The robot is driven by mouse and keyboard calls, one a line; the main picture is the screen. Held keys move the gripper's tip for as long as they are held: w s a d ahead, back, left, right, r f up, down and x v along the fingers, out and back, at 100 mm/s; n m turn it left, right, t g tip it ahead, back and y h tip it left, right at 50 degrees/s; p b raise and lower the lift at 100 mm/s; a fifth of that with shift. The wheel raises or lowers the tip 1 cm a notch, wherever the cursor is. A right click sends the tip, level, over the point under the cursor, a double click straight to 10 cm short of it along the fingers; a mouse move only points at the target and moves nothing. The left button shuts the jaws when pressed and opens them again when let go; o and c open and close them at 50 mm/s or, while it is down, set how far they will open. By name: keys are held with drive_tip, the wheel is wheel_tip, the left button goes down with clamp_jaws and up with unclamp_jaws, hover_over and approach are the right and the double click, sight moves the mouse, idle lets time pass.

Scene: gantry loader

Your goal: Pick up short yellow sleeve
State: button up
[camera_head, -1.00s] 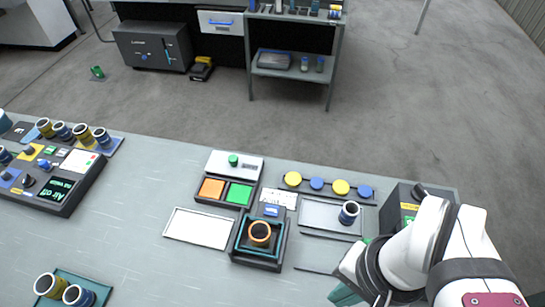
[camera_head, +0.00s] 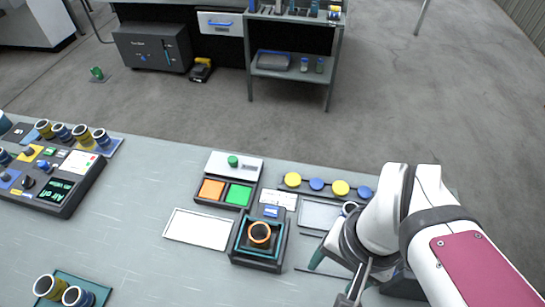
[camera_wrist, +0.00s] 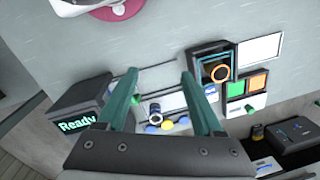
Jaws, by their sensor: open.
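Yellow sleeves with pale rims stand at the left in the head view. Two, one (camera_head: 44,131) and another (camera_head: 83,136), are in the rear row among blue sleeves. I cannot tell which one is the short one. My gripper, at the right side of the bench, is open and empty in the wrist view (camera_wrist: 159,73). It is far from the yellow sleeves, and none shows clearly in the wrist view.
A dark fixture (camera_head: 258,255) holds an orange-rimmed sleeve (camera_head: 259,233). A control panel (camera_head: 68,201) sits at the left. The bench between panel and white plate (camera_head: 198,229) is clear.

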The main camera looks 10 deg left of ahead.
drive_tip(key=w+a+n+t, duration=0.1)
drive_tip(key=w+a+n, duration=0.3)
drive_tip(key=w+a, duration=0.3)
drive_tip(key=n, duration=0.1)
approach(259, 234)
drive_tip(key=shift+t+h, duration=0.4)
drive_tip(key=shift+t, duration=0.1)
drive_tip(key=f, duration=0.2)
drive_tip(key=s+f, duration=0.1)
drive_tip(key=f, duration=0.2)
drive_tip(key=shift+a+f, duration=0.1)
drive_tip(key=shift+f, duration=0.15)
clamp_jaws()
